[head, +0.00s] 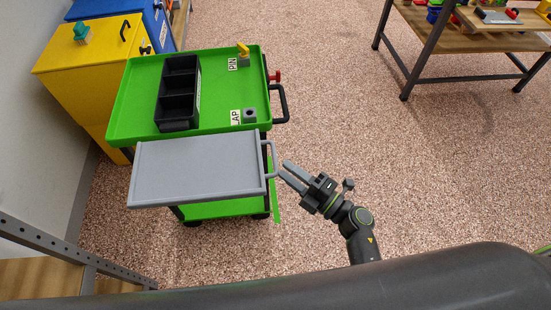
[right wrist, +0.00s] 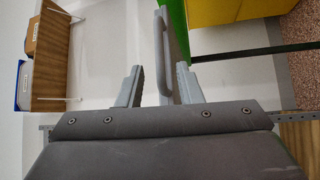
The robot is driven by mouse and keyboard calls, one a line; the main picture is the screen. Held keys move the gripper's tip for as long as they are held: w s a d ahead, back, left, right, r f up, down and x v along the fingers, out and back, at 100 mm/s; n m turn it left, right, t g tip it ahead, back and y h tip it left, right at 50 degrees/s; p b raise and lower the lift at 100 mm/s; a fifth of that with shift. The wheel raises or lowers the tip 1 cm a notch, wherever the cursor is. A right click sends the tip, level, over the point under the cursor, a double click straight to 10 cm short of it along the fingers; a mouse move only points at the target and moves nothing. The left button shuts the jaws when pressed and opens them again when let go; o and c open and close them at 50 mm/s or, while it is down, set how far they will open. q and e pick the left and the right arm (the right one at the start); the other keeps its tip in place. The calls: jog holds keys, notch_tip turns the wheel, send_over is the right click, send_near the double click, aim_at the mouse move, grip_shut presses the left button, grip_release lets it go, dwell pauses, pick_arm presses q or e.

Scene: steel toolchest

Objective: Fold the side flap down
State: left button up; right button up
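The grey side flap (head: 195,165) stands out roughly level from the near side of the green cart (head: 222,105). Its grey bar handle (head: 272,160) is on the flap's right end. My right gripper (head: 282,171) is open, with its fingertips just right of the handle. In the right wrist view, the handle (right wrist: 164,55) shows between the fingertips of my open gripper (right wrist: 155,75), nearer the right finger. The flap (right wrist: 178,35) appears almost edge-on there. I cannot tell whether a finger touches the handle. My left gripper is not in view.
A black push handle (head: 282,103) and a red knob (head: 274,77) stick out right. Open floor lies to the right.

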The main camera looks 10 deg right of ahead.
aim_at(275, 161)
jog(key=x, duration=0.5)
jog(key=shift+s, duration=0.1)
grip_shut()
